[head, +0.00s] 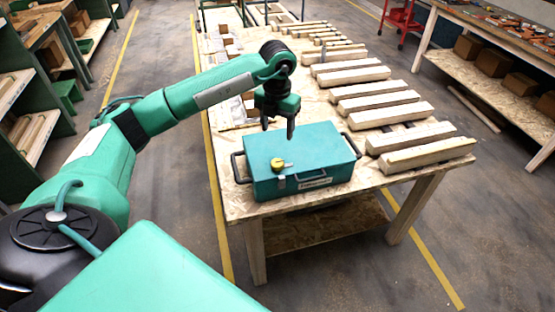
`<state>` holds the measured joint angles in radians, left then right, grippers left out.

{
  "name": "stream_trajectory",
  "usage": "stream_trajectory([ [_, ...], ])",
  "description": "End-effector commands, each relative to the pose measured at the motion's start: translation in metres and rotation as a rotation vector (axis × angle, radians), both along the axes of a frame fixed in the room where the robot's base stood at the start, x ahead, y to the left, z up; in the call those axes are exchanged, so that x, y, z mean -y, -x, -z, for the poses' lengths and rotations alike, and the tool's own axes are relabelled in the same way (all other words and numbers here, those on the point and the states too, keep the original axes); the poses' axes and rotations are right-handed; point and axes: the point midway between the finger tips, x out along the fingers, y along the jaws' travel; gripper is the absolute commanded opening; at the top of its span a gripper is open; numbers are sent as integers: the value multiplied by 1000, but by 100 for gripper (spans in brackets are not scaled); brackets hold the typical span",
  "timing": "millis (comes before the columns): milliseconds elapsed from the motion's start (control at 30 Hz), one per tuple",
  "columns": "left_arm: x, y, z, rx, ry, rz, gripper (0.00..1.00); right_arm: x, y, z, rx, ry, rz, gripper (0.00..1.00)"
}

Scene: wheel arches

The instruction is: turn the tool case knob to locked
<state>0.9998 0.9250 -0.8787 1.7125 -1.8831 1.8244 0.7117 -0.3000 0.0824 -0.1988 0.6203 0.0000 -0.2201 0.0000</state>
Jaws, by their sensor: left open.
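The tool case (322,149) is a teal box with dark side handles, standing at the near end of a wooden work table (240,205). Its yellow knob (277,163) sits near the front left edge, beside a small latch plate. Which way the knob points is too small to tell. My left gripper (278,133) is open and empty, pointing down above the back left part of the case, behind and above the knob. It appears apart from the case. My right gripper is out of view.
Wooden beams (427,148) lie in rows along the right side of the table, close to the case. Small wooden blocks lie farther back. A shelf (30,90) stands at the left, a workbench (490,85) at the right. The floor in front is clear.

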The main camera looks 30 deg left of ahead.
Motion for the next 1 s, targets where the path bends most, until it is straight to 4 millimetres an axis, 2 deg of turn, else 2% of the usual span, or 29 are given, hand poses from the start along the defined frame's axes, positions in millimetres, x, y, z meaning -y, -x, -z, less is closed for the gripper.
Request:
stream_trajectory([
  [400,2,2,83,-6,4,2,59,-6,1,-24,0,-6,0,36],
  [600,1,1,114,-5,5,2,59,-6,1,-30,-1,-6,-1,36],
  [800,1,1,128,-2,4,3,59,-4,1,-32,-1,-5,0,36],
  [1000,2,1,129,-1,5,3,59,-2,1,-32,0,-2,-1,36],
])
